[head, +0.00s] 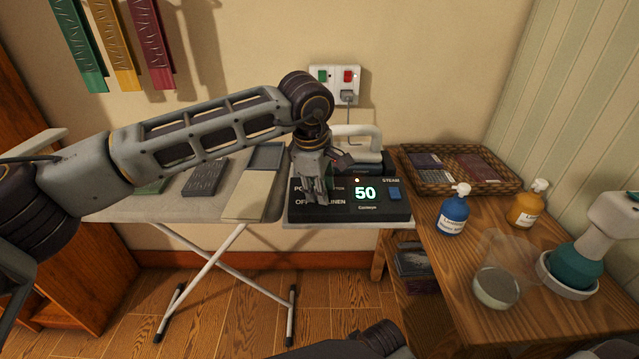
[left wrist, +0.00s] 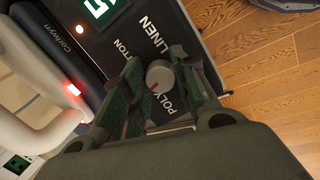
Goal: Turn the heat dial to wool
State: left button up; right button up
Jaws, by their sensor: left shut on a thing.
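The heat dial (left wrist: 160,76) is a small grey round knob with a red mark on its lower-left side in the left wrist view. It sits on the dark control panel (head: 380,213), among printed words; LINEN and parts of POLY and COTTON are readable, and no WOOL label is clear. My left gripper (head: 318,200) reaches down over the panel in the head view and hides the dial there. In the left wrist view its two dark green fingers (left wrist: 158,84) are closed on the dial, one on either side. My right gripper is not visible.
The panel has a lit 50 display (head: 365,193) and a blue steam switch (head: 394,194). A white-handled iron (head: 357,131) stands behind it. The ironing board (head: 190,208) is left. The wooden table (head: 450,265) at right holds a wicker tray (head: 405,178) and spray bottles (head: 453,212).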

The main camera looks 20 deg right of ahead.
pick_arm(q)
jog(key=shift+m+p, duration=0.3)
jog(key=shift+m, duration=0.6)
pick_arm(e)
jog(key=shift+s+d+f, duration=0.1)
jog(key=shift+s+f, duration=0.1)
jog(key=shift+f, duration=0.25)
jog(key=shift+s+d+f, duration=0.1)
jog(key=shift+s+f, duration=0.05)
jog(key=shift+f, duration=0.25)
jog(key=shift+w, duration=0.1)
pick_arm(q)
jog(key=o, duration=1)
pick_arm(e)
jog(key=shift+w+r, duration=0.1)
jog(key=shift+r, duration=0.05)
pick_arm(q)
jog(key=v, duration=1.2)
